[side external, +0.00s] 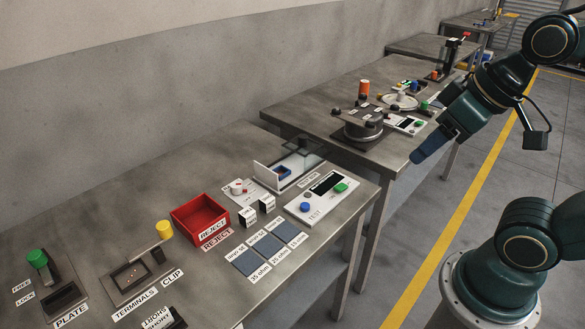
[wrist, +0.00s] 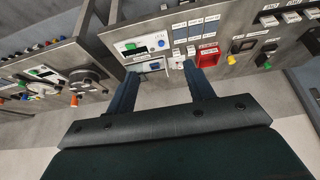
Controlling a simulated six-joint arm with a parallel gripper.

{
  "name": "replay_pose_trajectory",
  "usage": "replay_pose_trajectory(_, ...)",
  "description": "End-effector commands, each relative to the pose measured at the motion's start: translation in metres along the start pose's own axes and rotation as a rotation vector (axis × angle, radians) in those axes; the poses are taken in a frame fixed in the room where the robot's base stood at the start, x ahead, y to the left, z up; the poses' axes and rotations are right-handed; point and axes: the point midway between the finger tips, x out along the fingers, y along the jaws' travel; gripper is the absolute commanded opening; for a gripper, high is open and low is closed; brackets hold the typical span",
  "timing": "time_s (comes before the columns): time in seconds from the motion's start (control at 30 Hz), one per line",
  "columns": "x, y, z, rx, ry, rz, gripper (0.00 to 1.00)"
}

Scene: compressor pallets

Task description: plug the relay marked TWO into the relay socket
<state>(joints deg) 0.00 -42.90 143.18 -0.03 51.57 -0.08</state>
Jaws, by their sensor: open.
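My gripper (side external: 418,157) is raised in the air, to the right of the near bench and well clear of it. In the wrist view my gripper (wrist: 160,70) has its two blue fingers wide apart with nothing held between them. Two small dark blocks with white labels, a left block (side external: 247,216) and a right block (side external: 267,204), stand on the near bench beside the tester. They may be relays, but their lettering is too small to read. I cannot pick out the relay marked TWO or the relay socket with certainty.
The near bench (side external: 120,235) also carries a white tester (side external: 303,208), blue-grey pads (side external: 266,244), a red REJECT bin (side external: 178,225), a white open box (side external: 262,175) and a terminals fixture (side external: 118,290). Another bench (side external: 300,100) behind holds a round dark machine (side external: 362,130). Open floor lies right.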

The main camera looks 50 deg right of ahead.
Motion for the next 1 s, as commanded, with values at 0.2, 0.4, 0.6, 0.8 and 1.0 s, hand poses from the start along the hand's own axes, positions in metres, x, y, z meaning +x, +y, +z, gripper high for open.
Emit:
replay_pose_trajectory(0.2, 0.001, -0.003, -0.012, -0.044, -0.014, -0.01, 0.53)
replay_pose_trajectory(0.4, 0.006, -0.01, -0.04, -0.157, -0.045, -0.04, 0.53)
replay_pose_trajectory(0.6, 0.019, -0.018, -0.077, -0.31, -0.082, -0.087, 0.53)
replay_pose_trajectory(0.8, 0.039, -0.026, -0.112, -0.462, -0.112, -0.142, 0.53)
replay_pose_trajectory(1.0, 0.066, -0.033, -0.145, -0.612, -0.135, -0.203, 0.53)
